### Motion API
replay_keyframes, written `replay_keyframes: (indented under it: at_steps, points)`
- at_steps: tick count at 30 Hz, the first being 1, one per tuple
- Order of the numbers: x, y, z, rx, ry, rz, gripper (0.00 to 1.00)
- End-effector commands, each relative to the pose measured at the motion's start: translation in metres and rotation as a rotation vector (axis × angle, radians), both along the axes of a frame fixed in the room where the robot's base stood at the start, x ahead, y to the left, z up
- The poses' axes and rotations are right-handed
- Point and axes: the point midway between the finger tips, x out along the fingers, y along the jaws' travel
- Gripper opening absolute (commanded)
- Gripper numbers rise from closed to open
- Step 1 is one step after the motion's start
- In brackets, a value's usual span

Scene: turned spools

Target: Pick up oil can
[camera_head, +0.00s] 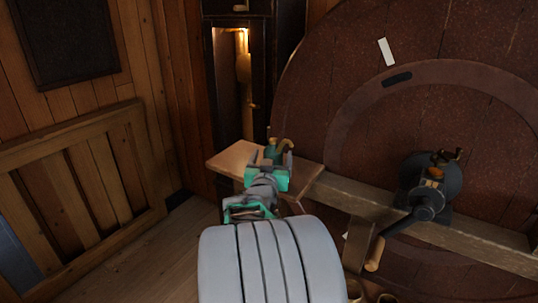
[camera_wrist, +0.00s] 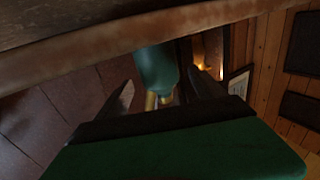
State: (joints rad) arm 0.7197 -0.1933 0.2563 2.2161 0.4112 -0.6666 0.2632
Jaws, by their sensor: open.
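The oil can (camera_head: 271,153) is small and green with brass parts, and stands on a wooden board (camera_head: 234,159). In the wrist view its teal body (camera_wrist: 154,66) appears upside down against the board's edge (camera_wrist: 95,48), with brass parts below it. My gripper (camera_head: 269,165) is at the can, its two fingers apart. In the wrist view the can shows between the open fingers (camera_wrist: 161,78). I cannot tell whether either finger touches it. The lower part of the can is partly hidden by my gripper in the head view.
A large dark red round wooden disc (camera_head: 330,85) rises behind the board. A beam (camera_head: 480,236) carries a dark crank mechanism (camera_head: 431,187) at the right. A tall cabinet with a lit opening (camera_head: 232,90) stands behind. A slatted wooden railing (camera_head: 75,190) is at the left.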

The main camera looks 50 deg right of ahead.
Motion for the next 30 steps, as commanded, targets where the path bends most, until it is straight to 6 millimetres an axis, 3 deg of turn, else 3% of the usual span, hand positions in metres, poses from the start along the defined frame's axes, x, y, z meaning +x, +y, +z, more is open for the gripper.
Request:
replay_keyframes:
  at_steps: [10, 18, 30]
  points:
    - [0.027, -0.047, -0.001, 0.003, 0.002, 0.000, 0.79]
    - [0.028, -0.053, -0.003, 0.001, 0.001, -0.002, 0.79]
    - [0.028, -0.053, -0.002, 0.001, 0.001, -0.003, 0.47]
